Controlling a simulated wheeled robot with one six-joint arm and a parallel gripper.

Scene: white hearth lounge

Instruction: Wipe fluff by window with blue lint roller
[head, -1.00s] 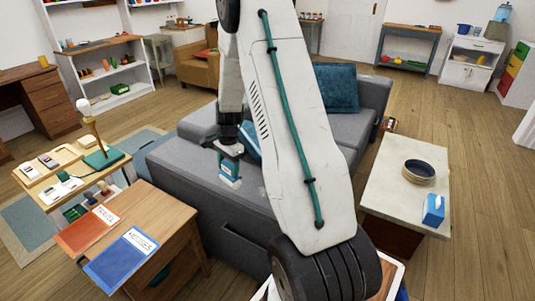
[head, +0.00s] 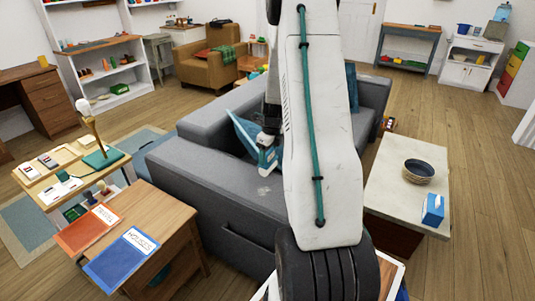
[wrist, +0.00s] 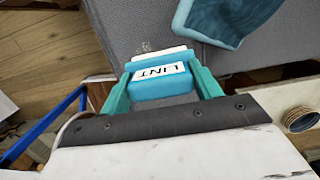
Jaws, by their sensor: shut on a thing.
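My gripper (head: 266,147) is shut on the blue lint roller (head: 268,161), above the grey sofa (head: 192,180). In the wrist view my gripper's teal fingers (wrist: 160,90) hold the lint roller (wrist: 160,87) from both sides; its label reads LINT and its white roller end points away from me. A pale fluff patch (head: 264,190) lies on the sofa's near top surface, below the roller in the head view. It also shows in the wrist view as a speckled patch (wrist: 146,46) just beyond the roller. I cannot tell whether the roller touches the sofa. No window is in view.
A blue cushion (head: 243,132) leans on the sofa behind the roller. A wooden side table (head: 165,215) with red and blue books stands at the left. At the right, a pale-topped table (head: 396,178) holds a dark bowl (head: 418,171) and a blue tissue box (head: 432,209).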

